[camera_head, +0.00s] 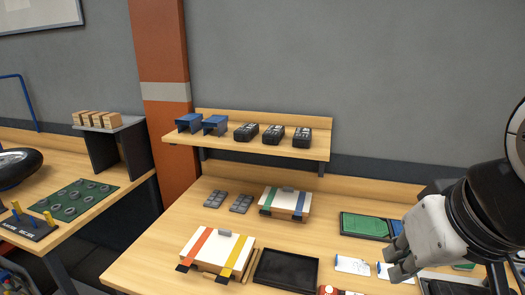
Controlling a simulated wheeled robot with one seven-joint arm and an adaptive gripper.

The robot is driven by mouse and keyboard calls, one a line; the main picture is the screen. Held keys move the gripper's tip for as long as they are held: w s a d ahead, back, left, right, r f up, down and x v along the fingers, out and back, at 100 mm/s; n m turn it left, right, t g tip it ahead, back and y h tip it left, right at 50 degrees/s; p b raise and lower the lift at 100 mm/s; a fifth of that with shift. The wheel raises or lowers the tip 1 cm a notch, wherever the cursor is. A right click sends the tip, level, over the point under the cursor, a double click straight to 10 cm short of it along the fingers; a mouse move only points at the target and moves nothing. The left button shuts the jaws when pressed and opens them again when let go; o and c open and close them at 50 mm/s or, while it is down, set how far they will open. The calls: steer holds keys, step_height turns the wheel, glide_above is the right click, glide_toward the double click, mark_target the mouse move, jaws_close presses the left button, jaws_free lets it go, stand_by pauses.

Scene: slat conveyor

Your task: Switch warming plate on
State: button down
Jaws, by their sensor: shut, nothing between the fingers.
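My gripper (393,262) is at the right side of the head view, above the workbench (150,262). Its fingers are shut and empty, pointing down and left over white cards (352,265). No warming plate or switch can be made out for certain. A dark, silver-edged object (455,276) lies below my gripper, partly hidden by my arm and cut off by the frame edge. I cannot tell whether it is the warming plate. A flat black tray (287,270) lies left of the gripper.
Strapped white boxes (214,254) (285,204) and a green board (364,226) are on the bench. A red item (328,290) is at the front edge. A raised shelf (250,148) holds blue blocks and black devices. An orange pillar (162,105) stands behind.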

steer(key=w+f+m+g, duration=0.5)
steer(key=w+f+m, duration=1)
steer(key=f+m, duration=0.3)
steer(key=shift+w+a+f+m+g+p, duration=0.3)
steer(key=shift+a+f+m+p, duration=0.1)
steer(key=shift+m, duration=1.3)
step_height(320, 180, down, 14)
